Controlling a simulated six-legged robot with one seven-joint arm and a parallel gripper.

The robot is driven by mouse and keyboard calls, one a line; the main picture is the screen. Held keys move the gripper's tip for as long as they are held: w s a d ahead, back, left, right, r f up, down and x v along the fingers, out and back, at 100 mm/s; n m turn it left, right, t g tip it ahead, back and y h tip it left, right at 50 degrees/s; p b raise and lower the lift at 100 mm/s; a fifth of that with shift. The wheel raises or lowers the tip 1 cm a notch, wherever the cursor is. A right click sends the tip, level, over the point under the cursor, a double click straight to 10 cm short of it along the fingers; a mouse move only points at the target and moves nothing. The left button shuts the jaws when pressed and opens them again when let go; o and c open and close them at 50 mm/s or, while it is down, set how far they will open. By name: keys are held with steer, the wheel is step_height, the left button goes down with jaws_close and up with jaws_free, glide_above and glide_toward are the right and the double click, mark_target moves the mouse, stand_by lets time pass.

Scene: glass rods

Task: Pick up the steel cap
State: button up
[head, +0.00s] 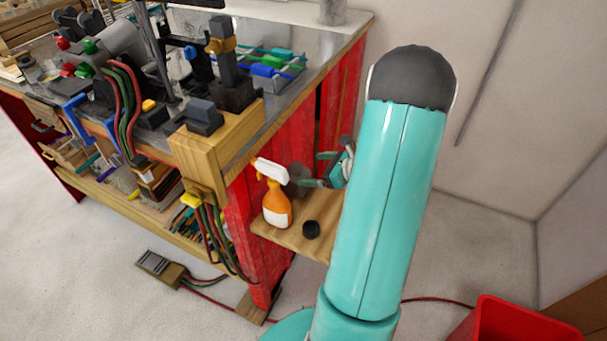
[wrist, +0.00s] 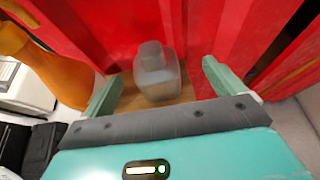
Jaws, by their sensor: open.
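A grey bottle-shaped object (wrist: 158,84) with a narrower grey top (wrist: 151,54) stands upright on a small wooden shelf; the top looks like the steel cap, but I cannot be sure. In the head view the grey object (head: 298,181) is partly behind the spray bottle and my gripper. My gripper (head: 311,169) is open and empty beside it, reaching in from the right. In the wrist view my gripper (wrist: 161,75) has one finger on each side of the grey object, with gaps visible at both sides.
An orange spray bottle (head: 276,206) with a white head stands close by on the shelf (head: 293,236). Red bench panels (head: 250,215) rise behind. A red bin (head: 510,322) stands at lower right.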

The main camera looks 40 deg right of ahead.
mark_target(304, 174)
steer(key=shift+s+a+f+y, duration=0.15)
steer(key=shift+s+f, duration=0.15)
steer(key=shift+f, duration=0.15)
steer(key=shift+s+a+f+y, duration=0.15)
steer(key=shift+s+f, duration=0.15)
steer(key=shift+f, duration=0.15)
steer(key=x, duration=0.3)
steer(key=shift+w+a, duration=0.15)
steer(key=x, duration=0.4)
steer(key=shift+w+r, duration=0.1)
steer(key=shift+w, duration=0.15)
steer(key=c, duration=1.2)
